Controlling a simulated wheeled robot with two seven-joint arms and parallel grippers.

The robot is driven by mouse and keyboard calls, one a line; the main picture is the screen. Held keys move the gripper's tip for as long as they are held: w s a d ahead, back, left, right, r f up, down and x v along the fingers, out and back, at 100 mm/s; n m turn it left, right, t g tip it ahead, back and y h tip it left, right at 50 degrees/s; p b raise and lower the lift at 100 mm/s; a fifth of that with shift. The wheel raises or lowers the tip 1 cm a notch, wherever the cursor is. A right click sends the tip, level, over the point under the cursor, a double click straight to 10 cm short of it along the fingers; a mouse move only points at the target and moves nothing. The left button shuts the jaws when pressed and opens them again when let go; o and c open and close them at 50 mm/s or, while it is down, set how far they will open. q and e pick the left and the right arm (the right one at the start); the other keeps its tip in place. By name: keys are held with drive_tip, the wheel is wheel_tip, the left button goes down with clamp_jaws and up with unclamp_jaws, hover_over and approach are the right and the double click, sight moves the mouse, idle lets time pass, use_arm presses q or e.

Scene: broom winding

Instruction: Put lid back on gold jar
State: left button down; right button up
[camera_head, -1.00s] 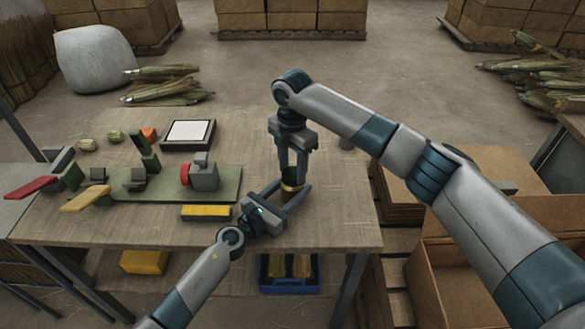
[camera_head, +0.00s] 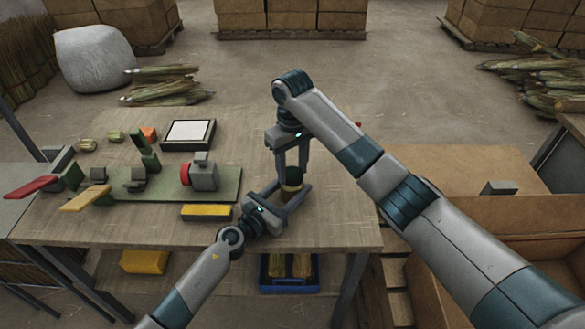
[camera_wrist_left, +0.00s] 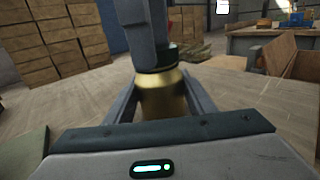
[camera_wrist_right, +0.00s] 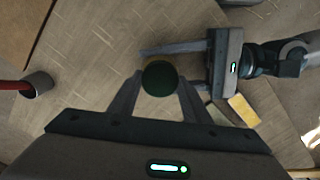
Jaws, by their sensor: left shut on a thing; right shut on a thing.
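The gold jar (camera_wrist_left: 163,95) stands upright on the table between the fingers of my left gripper (camera_head: 287,193), which is shut on it from the side. The dark green lid (camera_wrist_right: 160,78) sits on top of the jar, with a little gold showing beside it in the right wrist view. My right gripper (camera_head: 292,172) points down from above and is shut on the lid, one finger on each side. The lid also shows in the head view (camera_head: 293,176). In the left wrist view, a right finger hides part of the lid; I cannot tell how tightly it is seated.
A green board with a red-and-grey fixture (camera_head: 204,173) lies left of the jar. A yellow block (camera_head: 207,212) is in front of it. A grey cup (camera_wrist_right: 38,85) with something red stands on the table beyond my right gripper. Cardboard boxes (camera_head: 480,225) stand at right.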

drive_tip(key=m, duration=0.5)
drive_tip(key=shift+a, duration=0.15)
drive_tip(key=m, duration=0.4)
drive_tip(key=shift+m, duration=0.3)
drive_tip(key=o, duration=1.1)
drive_tip(key=shift+o, duration=0.2)
drive_tip(key=shift+r, duration=2.25)
drive_tip(key=shift+c, duration=0.3)
